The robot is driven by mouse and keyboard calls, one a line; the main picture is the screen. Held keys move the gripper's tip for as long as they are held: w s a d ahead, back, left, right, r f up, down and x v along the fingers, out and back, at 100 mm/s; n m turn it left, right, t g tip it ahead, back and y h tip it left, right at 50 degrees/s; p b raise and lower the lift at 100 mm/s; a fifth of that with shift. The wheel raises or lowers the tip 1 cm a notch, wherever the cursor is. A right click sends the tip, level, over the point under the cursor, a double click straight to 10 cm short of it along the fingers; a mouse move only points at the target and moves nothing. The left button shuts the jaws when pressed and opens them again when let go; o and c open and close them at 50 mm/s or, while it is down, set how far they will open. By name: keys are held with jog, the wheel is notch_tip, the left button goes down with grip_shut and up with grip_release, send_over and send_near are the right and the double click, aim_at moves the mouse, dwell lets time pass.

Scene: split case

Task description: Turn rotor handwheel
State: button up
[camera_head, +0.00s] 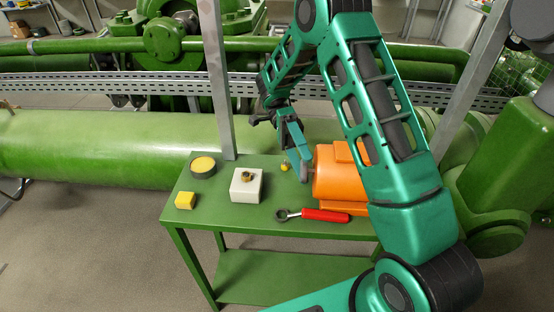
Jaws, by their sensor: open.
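An orange motor-like housing (338,182) lies on the right part of the green table (230,212). My arm hides part of its right side. My gripper (303,168) points down at the left end face of the housing, very close to it; I cannot tell whether it touches. Its fingers are open, though they are small in this view. I cannot make out a handwheel clearly; a grey part (308,172) shows at the housing's left end, partly hidden by the gripper.
A red-handled wrench (322,215) lies in front of the housing. A grey post (214,80) stands behind.

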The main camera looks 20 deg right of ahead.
jog(key=shift+o, duration=0.2)
jog(key=shift+r, duration=0.6)
jog(key=o, duration=0.3)
jog(key=shift+d+r, duration=0.1)
jog(key=shift+r, duration=0.3)
jog(key=s+a+r, duration=0.2)
jog(key=a, duration=0.1)
jog(key=s+a+r, duration=0.2)
jog(key=a, duration=0.1)
jog(key=s+a+r, duration=0.1)
jog(key=a+r, duration=0.2)
jog(key=a, duration=0.1)
jog(key=shift+s, duration=0.4)
jog(key=c, duration=0.3)
jog(key=shift+c, duration=0.2)
